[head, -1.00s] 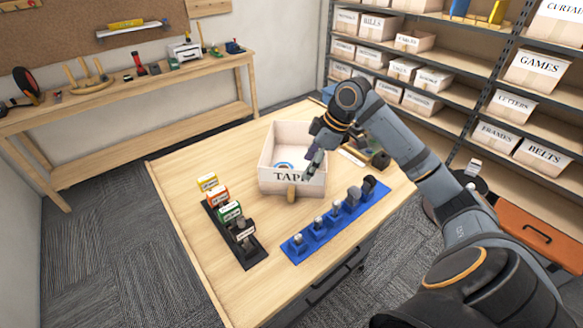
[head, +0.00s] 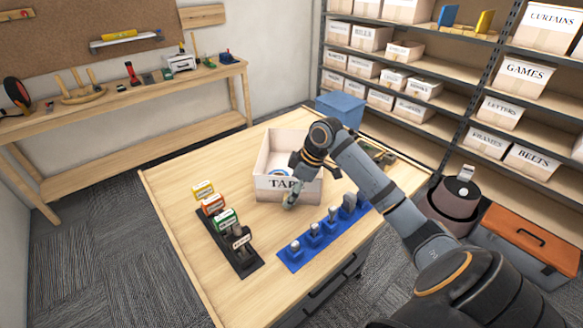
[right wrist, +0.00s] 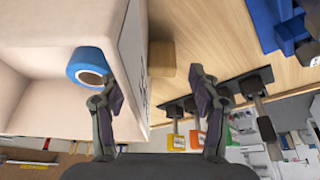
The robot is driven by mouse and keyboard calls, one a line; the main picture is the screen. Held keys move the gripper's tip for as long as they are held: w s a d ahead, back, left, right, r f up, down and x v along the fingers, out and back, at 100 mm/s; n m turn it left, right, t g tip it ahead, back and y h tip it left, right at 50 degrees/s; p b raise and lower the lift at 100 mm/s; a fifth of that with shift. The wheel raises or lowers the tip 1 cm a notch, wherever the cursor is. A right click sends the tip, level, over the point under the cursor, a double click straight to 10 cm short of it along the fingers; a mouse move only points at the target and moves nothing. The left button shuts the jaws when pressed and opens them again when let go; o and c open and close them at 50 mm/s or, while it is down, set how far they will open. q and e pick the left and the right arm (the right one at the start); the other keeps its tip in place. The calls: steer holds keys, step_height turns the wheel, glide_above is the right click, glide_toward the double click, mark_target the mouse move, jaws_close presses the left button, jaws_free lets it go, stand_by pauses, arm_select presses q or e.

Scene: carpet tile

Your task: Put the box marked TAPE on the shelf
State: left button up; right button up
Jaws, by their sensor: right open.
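The cream open-topped box marked TAPE (head: 262,180) stands on the wooden table, partly covered by my right arm. A blue tape roll (right wrist: 88,66) lies inside it. My right gripper (head: 291,199) is at the front of the box and covers the end of the label. In the right wrist view the gripper (right wrist: 155,78) is open, with its fingers apart on either side of the labelled front wall. Contact cannot be told. A small wooden handle (right wrist: 162,58) sticks out from that wall. The shelf (head: 455,72) stands at the back right. My left gripper is not in view.
Labelled boxes (head: 525,75) fill parts of the shelf.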

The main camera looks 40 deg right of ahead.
steer(key=x, duration=0.2)
steer(key=shift+w+a+f, duration=0.15)
steer(key=shift+a+f, duration=0.05)
steer(key=shift+f, duration=0.05)
jaws_close()
